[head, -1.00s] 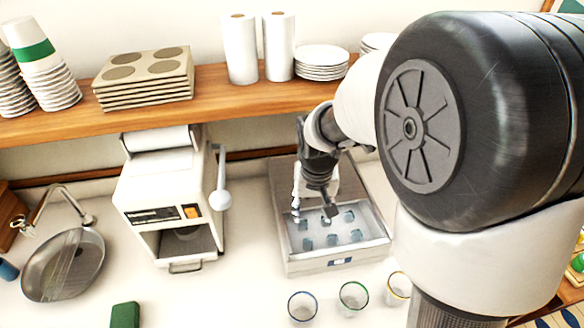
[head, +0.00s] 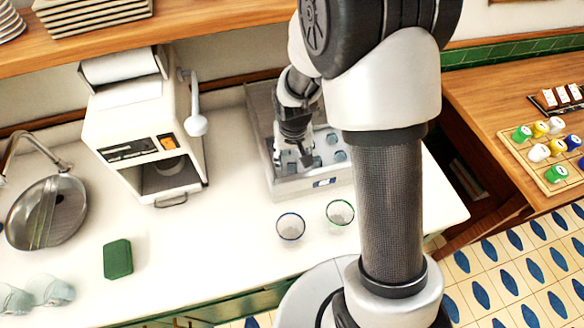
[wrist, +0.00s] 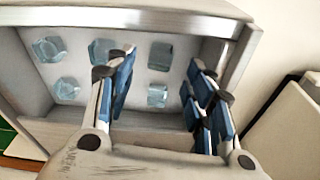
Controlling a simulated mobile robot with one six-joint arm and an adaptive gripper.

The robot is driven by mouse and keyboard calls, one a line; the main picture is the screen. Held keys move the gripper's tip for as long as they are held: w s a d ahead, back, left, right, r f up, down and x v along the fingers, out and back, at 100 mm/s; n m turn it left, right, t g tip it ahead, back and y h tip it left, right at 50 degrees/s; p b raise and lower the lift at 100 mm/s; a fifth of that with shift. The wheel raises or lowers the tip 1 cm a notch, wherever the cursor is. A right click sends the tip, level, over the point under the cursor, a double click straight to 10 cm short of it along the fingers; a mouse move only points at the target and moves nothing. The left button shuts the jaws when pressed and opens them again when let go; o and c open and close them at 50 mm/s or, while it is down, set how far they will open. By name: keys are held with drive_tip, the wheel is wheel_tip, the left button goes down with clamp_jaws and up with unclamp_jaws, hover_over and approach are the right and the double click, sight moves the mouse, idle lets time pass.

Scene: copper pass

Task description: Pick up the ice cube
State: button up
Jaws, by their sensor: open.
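Several pale blue ice cubes lie spread in a metal ice bin (head: 322,183). In the wrist view, one ice cube (wrist: 157,94) shows between my fingers and another ice cube (wrist: 160,56) lies just beyond it. In the head view, my gripper (head: 293,162) is at the bin's front left part and hides some cubes. I cannot tell whether the fingertips touch a cube.
A white machine (head: 145,125) with a lever stands left of the bin. A blue-rimmed glass (head: 290,227) and a green-rimmed glass (head: 340,212) stand in front of it. A green block (head: 117,259) lies on the counter. The bin's walls (wrist: 130,18) surround the cubes.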

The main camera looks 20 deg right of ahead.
sight(292, 166)
wheel_tip(292, 166, down, 4)
drive_tip(key=shift+w+r+b, duration=0.1)
drive_tip(key=shift+w+b, duration=0.05)
drive_tip(key=shift+b, duration=0.2)
drive_tip(key=shift+c, duration=0.3)
drive_tip(key=c, duration=0.8)
